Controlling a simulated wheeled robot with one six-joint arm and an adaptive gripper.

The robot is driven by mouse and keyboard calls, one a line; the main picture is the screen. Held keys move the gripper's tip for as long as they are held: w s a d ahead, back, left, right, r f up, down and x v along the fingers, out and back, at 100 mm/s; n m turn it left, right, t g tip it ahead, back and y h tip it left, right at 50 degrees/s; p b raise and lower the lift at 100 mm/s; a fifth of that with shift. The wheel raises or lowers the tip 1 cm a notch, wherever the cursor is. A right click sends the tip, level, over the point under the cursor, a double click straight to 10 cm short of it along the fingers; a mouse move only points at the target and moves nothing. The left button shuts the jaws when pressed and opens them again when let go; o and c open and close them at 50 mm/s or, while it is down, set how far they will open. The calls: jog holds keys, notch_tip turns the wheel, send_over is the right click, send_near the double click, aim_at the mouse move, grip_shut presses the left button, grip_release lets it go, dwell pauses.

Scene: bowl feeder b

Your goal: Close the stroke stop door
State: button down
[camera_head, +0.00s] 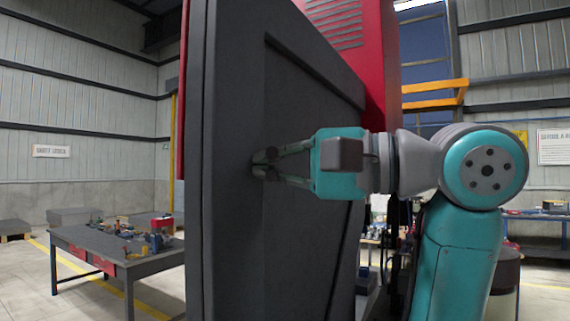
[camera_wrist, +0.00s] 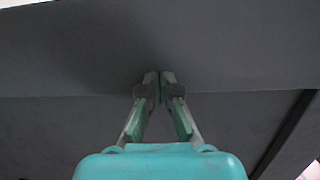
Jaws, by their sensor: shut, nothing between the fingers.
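A large dark grey door panel (camera_head: 232,230) stands upright and fills the middle of the head view, edge toward me. It has a raised border around a recessed inner face. My gripper (camera_head: 262,165) points left, with its fingertips at the inner face near the border; they look touching or very close. In the wrist view the door (camera_wrist: 230,50) fills the picture, and my gripper (camera_wrist: 154,84) is shut with its tips together against or just before the dark surface. Nothing shows between the fingers. No handle or latch is visible.
A red machine housing (camera_head: 375,70) with vents stands behind the door. A grey workbench (camera_head: 130,262) with small parts stands at the left, with open floor around it. An orange rail (camera_head: 432,87) and a blue bench (camera_head: 545,217) are at the right.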

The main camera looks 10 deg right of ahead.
aim_at(184, 165)
jog(key=x, duration=0.8)
